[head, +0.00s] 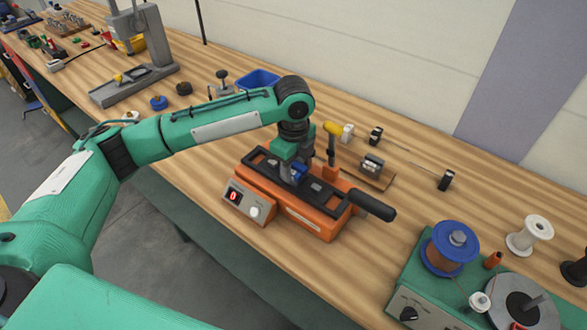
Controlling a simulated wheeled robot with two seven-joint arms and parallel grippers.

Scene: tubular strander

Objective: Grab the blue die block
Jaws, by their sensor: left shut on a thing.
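My left gripper (294,169) points down over this machine and is shut on the blue die block. The gripper and wrist hide part of the block, and I cannot tell whether it still touches the machine. My right gripper is not in view.
The orange machine has a red display and a black handle (372,205) sticking out right. A yellow-handled tool (332,130) stands close behind it. A blue bin (258,79) is behind my arm. A green winder with a blue spool (450,246) stands at the lower right.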

